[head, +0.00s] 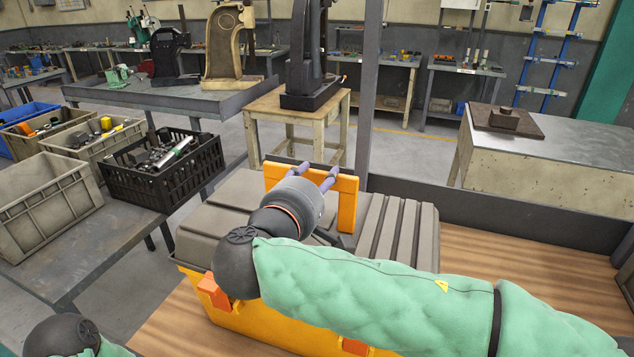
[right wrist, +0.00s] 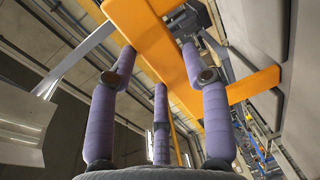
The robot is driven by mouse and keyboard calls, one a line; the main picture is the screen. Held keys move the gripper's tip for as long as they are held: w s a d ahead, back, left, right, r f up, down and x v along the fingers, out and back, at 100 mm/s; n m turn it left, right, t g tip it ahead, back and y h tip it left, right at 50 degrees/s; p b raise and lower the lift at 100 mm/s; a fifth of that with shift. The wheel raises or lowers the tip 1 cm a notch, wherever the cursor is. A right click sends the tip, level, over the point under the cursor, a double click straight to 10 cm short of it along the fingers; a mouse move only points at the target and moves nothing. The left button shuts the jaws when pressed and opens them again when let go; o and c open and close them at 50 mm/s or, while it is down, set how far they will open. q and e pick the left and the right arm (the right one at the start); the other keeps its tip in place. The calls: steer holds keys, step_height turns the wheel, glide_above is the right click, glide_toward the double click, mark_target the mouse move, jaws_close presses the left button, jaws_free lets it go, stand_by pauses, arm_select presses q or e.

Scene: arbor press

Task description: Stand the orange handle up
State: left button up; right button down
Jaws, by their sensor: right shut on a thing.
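The orange handle (head: 347,205) stands raised above the grey lid (head: 226,212) of an orange toolbox (head: 262,331). Its crossbar is at the top, and its right leg reaches down to the lid. My right gripper (head: 322,177) is shut on the crossbar, with purple fingers on it. My wrist hides the handle's middle and left leg. In the right wrist view the handle (right wrist: 150,42) runs between the fingers of my right gripper (right wrist: 150,62). My left gripper is out of view; only part of my left arm shows at bottom left.
The toolbox stands on a wooden surface (head: 520,235) with a dark raised edge behind it. A dark post (head: 369,90) rises just behind the handle. A black crate (head: 207,160) and grey bins (head: 45,205) stand on a table at left.

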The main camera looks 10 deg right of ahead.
steer(key=shift+a+f, duration=0.15)
steer(key=shift+f, duration=0.3)
steer(key=c, duration=0.6)
jaws_free()
steer(key=shift+s, duration=0.15)
steer(key=shift+o, duration=0.2)
steer(key=shift+r, duration=0.1)
steer(key=shift+s+a+r, duration=0.1)
steer(key=v, duration=1.1)
steer(key=shift+s, duration=0.3)
steer(key=shift+r, duration=0.1)
